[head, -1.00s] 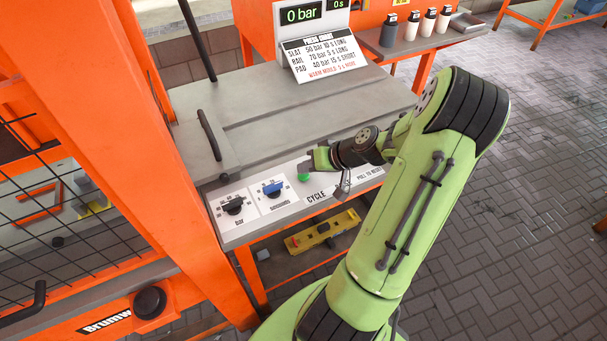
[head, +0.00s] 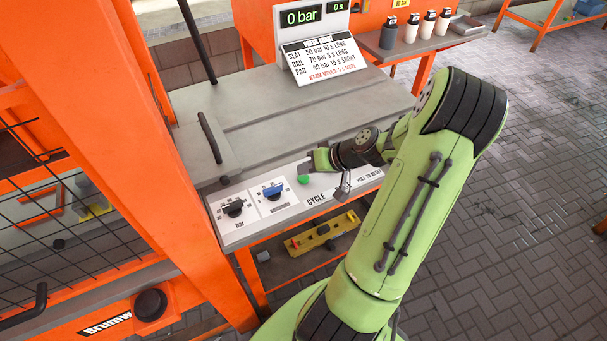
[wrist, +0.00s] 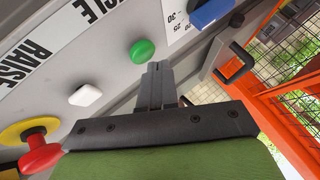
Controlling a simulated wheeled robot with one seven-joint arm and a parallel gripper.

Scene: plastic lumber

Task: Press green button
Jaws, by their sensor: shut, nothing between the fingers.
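The green button (head: 304,180) is a round cap on the white front panel, above the word CYCLE and right of the two dials. In the wrist view the green button (wrist: 142,51) is just beyond the tips of my gripper (wrist: 159,68). The fingers are shut together with nothing between them. In the head view my gripper (head: 306,168) is at the button's upper right, close to it. Whether the tips touch the button I cannot tell.
A black dial (head: 233,208) and a blue dial (head: 272,191) lie left of the button. A white button (wrist: 85,96) and a red knob on a yellow ring (wrist: 40,152) are also on the panel. The display (head: 300,16) reads 0 bar. An orange post (head: 165,170) stands at left.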

